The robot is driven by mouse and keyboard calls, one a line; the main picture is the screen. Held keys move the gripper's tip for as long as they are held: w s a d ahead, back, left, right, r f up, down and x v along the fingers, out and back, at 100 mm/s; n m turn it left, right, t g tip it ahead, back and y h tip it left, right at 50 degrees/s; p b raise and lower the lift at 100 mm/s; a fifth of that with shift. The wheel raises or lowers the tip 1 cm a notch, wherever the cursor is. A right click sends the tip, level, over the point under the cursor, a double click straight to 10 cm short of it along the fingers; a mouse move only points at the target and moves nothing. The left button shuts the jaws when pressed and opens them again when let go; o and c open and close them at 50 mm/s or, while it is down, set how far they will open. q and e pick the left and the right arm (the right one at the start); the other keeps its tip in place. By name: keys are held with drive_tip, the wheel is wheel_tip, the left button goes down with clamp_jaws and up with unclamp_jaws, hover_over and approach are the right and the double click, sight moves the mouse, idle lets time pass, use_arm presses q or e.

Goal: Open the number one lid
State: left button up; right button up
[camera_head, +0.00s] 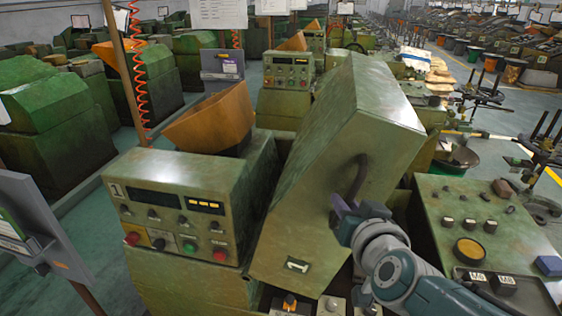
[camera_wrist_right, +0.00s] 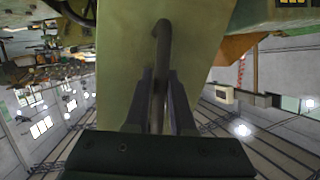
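A dark curved handle (camera_head: 357,178) sticks out from the lid's right side. My right gripper (camera_head: 346,208) is at the handle's lower end. In the right wrist view, its two fingers (camera_wrist_right: 160,100) close on the handle (camera_wrist_right: 161,45) from both sides, with the lid's green face (camera_wrist_right: 200,40) behind. My left gripper is not in view.
An orange hopper (camera_head: 210,120) sits behind the control box. A second green panel (camera_head: 480,225) with buttons stands right of my right arm. Machine parts (camera_head: 290,303) show below the lid. A grey screen (camera_head: 40,225) stands at the left edge.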

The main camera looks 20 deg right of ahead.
drive_tip(key=o, duration=0.4)
drive_tip(key=p+v, duration=0.7)
drive_tip(key=v, duration=0.3)
drive_tip(key=shift+w, duration=0.1)
drive_tip(key=s+a+r+n+g+y, duration=0.2)
drive_tip(key=s+a+n+g+y, duration=0.2)
drive_tip(key=a+n+y, duration=0.15)
drive_tip(key=s+r+n+g+h, duration=0.1)
drive_tip(key=s+r+g, duration=0.2)
drive_tip(key=s, duration=0.4)
drive_tip(key=s+d+r+n+g, duration=0.1)
drive_tip(key=s+r+g, duration=0.2)
drive_tip(key=s, duration=0.5)
drive_tip(key=shift+r+n+h, duration=0.35)
drive_tip(key=shift+r, duration=0.4)
